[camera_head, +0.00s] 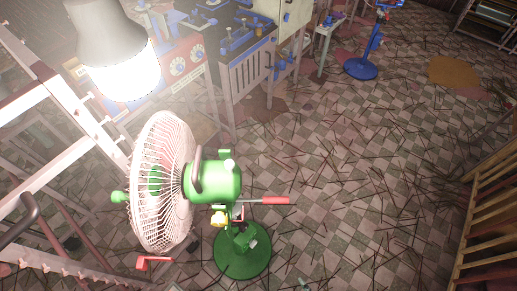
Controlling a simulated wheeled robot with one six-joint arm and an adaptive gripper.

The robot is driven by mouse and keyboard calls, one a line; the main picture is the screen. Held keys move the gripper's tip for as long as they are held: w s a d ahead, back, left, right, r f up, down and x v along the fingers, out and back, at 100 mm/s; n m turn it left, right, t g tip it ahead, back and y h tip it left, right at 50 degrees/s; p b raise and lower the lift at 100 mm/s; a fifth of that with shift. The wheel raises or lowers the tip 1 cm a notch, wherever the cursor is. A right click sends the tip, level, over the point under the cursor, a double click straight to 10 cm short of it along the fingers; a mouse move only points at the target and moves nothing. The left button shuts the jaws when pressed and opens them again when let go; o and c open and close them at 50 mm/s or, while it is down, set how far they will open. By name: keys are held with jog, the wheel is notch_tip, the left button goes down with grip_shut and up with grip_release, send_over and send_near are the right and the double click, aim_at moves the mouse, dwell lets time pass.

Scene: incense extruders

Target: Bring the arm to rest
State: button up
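I do not see my arm or my gripper anywhere in the head view. Whether the gripper is open, shut or holding something is not shown. The task line names no other object.
A green fan (213,182) with a pale cage stands in the foreground on a round base (242,252). A lit lamp (122,75) hangs upper left before a pale ladder (62,125). Machines (245,70) stand behind. Wooden slats (490,215) edge the right. Thin sticks litter the open tiled floor (350,170).

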jog(key=s+d+r+m+t, duration=0.2)
jog(key=r, duration=0.8)
jog(key=s+d+r+m+t+h, duration=0.1)
jog(key=s+d+r+m+t, duration=0.1)
jog(key=r, duration=0.9)
jog(key=s+d+r+m+t+h, duration=0.1)
jog(key=r+m, duration=0.3)
jog(key=r, duration=0.6)
jog(key=shift+s+d+r+t, duration=0.25)
jog(key=shift+s+d+t, duration=0.5)
jog(key=shift+d+t, duration=0.1)
